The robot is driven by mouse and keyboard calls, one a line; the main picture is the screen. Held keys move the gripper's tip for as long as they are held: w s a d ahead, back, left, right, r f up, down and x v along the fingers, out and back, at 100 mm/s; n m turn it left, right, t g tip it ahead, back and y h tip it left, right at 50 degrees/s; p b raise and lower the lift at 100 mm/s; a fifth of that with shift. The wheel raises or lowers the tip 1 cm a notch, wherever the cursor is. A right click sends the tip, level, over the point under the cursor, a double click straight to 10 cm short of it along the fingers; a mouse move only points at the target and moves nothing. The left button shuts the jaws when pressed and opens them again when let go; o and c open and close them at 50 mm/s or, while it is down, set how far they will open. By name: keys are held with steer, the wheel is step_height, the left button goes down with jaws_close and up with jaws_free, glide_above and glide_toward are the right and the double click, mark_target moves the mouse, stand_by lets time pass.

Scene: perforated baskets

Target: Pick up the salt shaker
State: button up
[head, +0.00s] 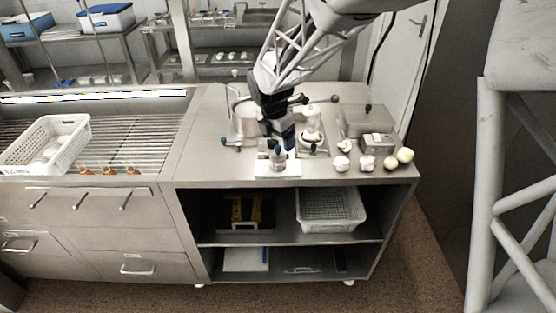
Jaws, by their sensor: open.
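A small clear container with a dark teal top (278,160) stands on a white board near the front edge of the steel counter. It looks like the salt shaker, but it is too small to be sure. My gripper (280,145) points down from above, with its fingertips right over or just behind the container's top. I cannot tell whether they touch it. The jaws are open and hold nothing that I can see. My arm and gripper hide part of the counter behind.
The white board (262,172) lies at the counter's front. A white stacked item (312,122) stands close right of my gripper, and a pot (247,122) to the left. Several garlic-like bulbs (342,163) and a metal box (377,143) are at the right.

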mark_target(278, 147)
steer(key=shift+f, duration=0.75)
steer(key=shift+f, duration=0.1)
steer(key=shift+w+d+f, duration=0.1)
steer(key=shift+w+f, duration=0.05)
steer(key=shift+f, duration=1.1)
steer(key=shift+w+f, duration=0.1)
steer(key=shift+f, duration=1.15)
steer(key=shift+c, duration=0.3)
steer(key=c, duration=1)
steer(key=shift+r, duration=0.2)
